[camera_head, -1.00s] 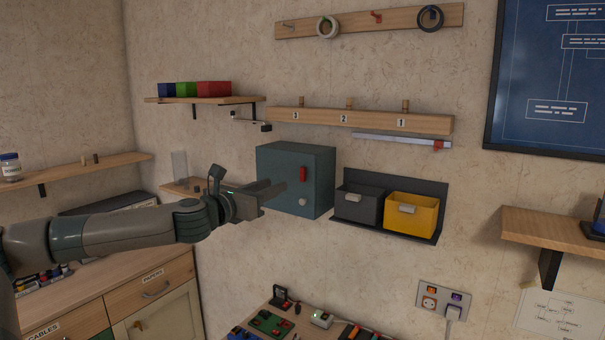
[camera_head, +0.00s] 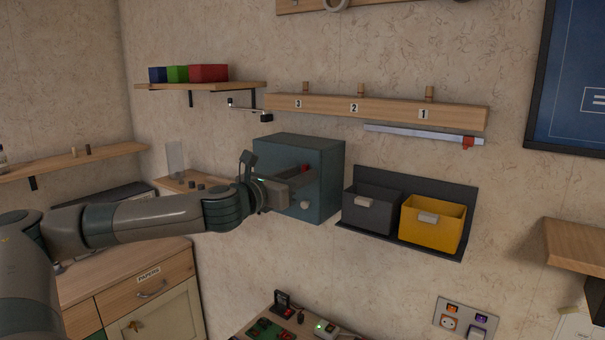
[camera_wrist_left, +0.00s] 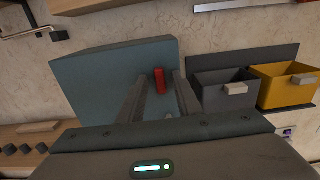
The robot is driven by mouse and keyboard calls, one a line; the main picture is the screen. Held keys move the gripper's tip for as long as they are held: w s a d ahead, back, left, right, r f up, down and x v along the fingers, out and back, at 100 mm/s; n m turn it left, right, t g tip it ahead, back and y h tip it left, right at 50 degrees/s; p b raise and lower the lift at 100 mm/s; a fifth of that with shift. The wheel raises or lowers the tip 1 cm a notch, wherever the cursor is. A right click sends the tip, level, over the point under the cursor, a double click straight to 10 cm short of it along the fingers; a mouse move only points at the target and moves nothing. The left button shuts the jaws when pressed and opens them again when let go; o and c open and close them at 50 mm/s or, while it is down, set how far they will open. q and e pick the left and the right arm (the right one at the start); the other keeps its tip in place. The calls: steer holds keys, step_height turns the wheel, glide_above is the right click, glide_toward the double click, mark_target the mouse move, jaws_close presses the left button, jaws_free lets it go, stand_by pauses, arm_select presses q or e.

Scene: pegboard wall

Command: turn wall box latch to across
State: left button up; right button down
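The wall box (camera_head: 325,195) is a blue-grey cabinet fixed to the wall, with a red latch (camera_head: 306,168) on its front. The latch is partly hidden by my left gripper (camera_head: 304,178) in the head view. In the left wrist view the latch (camera_wrist_left: 159,80) shows roughly upright on the box (camera_wrist_left: 95,85). My left gripper (camera_wrist_left: 161,78) is open there, one finger on each side of the latch, with visible gaps. I cannot tell whether the fingertips reach the latch in depth. A pale round knob (camera_head: 305,205) sits below the latch. My right gripper is in neither view.
A dark bin (camera_head: 370,212) and a yellow bin (camera_head: 432,225) hang right of the box. A shelf with coloured blocks (camera_head: 208,73) is at upper left. A wooden peg rail (camera_head: 390,108) runs above the box, and a metal hook arm (camera_head: 248,112) juts out nearby.

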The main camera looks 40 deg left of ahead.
arm_select(q)
steer(key=shift+s+r, duration=0.1)
steer(key=shift+s, duration=0.05)
steer(key=shift+c, duration=0.3)
jaws_close()
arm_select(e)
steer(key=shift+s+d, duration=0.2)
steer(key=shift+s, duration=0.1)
